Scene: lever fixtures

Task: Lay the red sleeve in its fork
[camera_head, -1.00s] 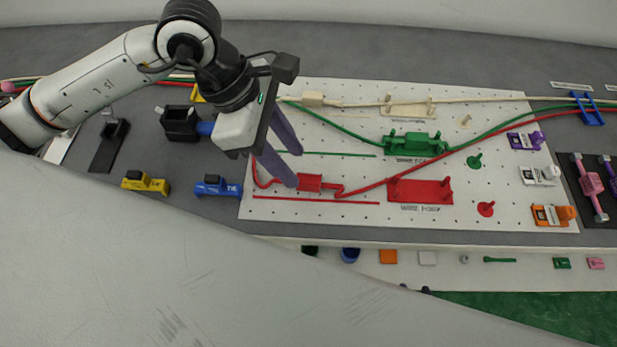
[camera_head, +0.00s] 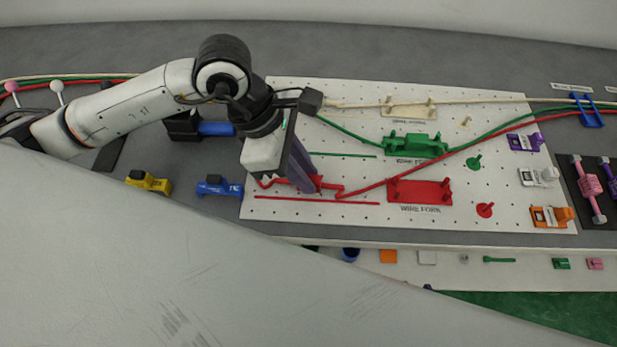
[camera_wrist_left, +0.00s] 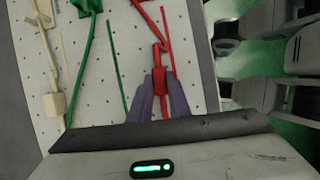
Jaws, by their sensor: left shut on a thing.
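The red sleeve (camera_wrist_left: 160,88) sits on the red cable over the white pegboard, between the two purple fingers of my left gripper (camera_wrist_left: 161,92). In the head view my left gripper (camera_head: 309,188) reaches down to the board and its fingers cover much of the sleeve. The gripper is shut on the sleeve. The red fork (camera_head: 420,192), a red plate with upright posts, stands on the board to the right of the sleeve and is empty. The red cable (camera_head: 375,183) bends near the sleeve and runs up to the right past the fork. My right gripper is not in view.
A green sleeve lies in the green fork (camera_head: 416,144) behind the red fork. A cream fork (camera_head: 409,108) stands farther back. A red round piece (camera_head: 485,210) and coloured clips, such as the orange clip (camera_head: 551,216), are on the right.

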